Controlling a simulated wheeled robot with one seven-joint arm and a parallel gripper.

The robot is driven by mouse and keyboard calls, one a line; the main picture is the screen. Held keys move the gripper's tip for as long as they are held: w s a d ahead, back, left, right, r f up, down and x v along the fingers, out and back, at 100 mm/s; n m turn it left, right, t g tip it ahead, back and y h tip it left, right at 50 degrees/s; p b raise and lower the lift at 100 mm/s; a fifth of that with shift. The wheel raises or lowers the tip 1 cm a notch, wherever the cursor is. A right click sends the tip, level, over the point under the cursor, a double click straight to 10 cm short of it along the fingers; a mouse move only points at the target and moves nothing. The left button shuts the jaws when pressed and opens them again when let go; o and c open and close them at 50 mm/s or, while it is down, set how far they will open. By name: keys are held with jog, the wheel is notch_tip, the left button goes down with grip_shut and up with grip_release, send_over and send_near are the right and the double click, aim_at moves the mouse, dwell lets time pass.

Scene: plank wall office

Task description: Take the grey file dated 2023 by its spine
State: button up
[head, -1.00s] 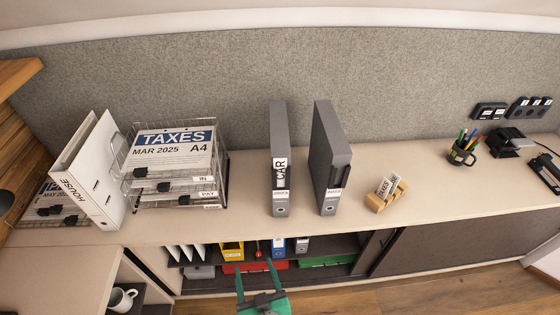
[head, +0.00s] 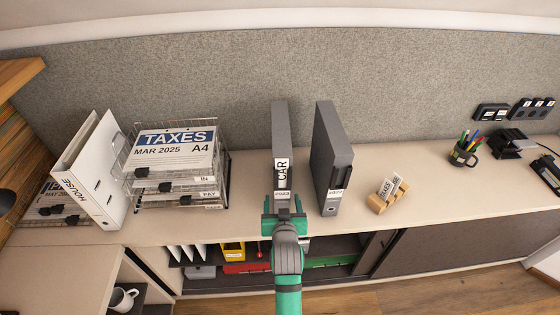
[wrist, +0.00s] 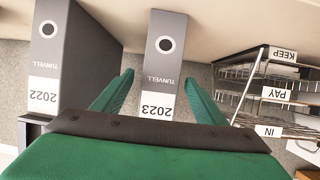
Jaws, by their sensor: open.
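The grey file dated 2023 (head: 281,130) stands upright on the cabinet top, its spine facing me with a CAR label above the year. In the wrist view the spine (wrist: 162,62) appears upside down, with its round finger hole and 2023 label. My gripper (head: 284,203) is open in front of the lower spine. In the wrist view its green fingers (wrist: 159,80) show one on each side of the spine. I cannot tell whether the tips reach past its front face. The gripper hides the spine's bottom in the head view.
A second grey file dated 2022 (head: 333,145) stands close to the right; it also shows in the wrist view (wrist: 45,70). A wire letter tray (head: 227,165) stands to the left, beside a white HOUSE file (head: 95,165). A wooden card holder (head: 377,203) sits right of the files.

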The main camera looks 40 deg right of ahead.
jog(key=shift+x, duration=3.5)
jog(key=shift+s+f, duration=0.1)
